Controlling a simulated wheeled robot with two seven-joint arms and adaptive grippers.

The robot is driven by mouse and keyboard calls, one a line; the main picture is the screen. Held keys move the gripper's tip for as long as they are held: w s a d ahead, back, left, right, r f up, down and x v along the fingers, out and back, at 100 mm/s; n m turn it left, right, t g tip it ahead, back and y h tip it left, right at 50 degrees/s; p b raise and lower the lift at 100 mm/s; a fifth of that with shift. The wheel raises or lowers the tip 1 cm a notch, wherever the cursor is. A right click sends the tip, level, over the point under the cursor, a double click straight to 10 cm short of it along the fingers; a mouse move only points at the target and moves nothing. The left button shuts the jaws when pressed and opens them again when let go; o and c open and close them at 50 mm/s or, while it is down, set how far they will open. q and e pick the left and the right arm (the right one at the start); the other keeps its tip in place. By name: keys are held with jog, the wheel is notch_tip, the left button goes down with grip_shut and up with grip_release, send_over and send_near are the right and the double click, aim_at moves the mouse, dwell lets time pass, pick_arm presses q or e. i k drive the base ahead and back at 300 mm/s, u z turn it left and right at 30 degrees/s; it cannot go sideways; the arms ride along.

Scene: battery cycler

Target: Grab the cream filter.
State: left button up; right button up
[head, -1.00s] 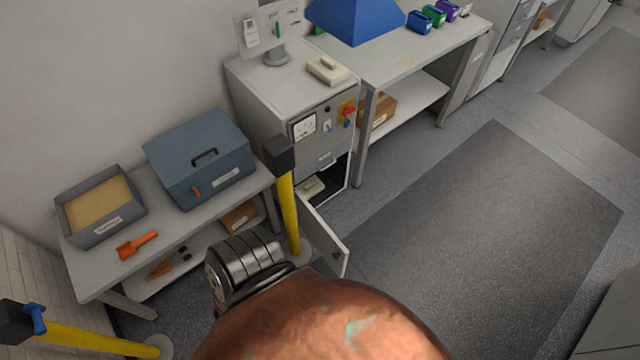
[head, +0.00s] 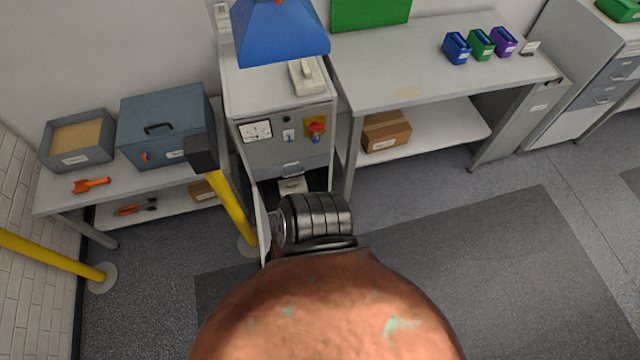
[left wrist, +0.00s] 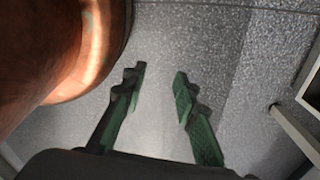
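Two cream box-like things are at the grey cabinet (head: 234,97). One cream thing (head: 307,78) lies on the cabinet's top. Another cream thing (head: 292,186) is inside the open lower bay, partly hidden by a dark ringed part in front. I cannot tell from their look which is the filter. My left gripper (left wrist: 158,80) shows in the left wrist view, its two green-tinted fingers apart with nothing between them, above grey floor. It is not visible in the head view. My right gripper is not in view.
The cabinet's lower door (head: 263,228) stands open, seen nearly edge-on. A yellow post (head: 232,208) with a dark head stands at its left. A blue hood (head: 280,30) hangs above. A bench (head: 430,75) stands right, a lower one left.

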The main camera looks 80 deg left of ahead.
aim_at(298, 184)
jog(key=i, duration=0.75)
jog(key=u, duration=4.15)
jog(key=i, duration=1)
jog(key=z, duration=0.05)
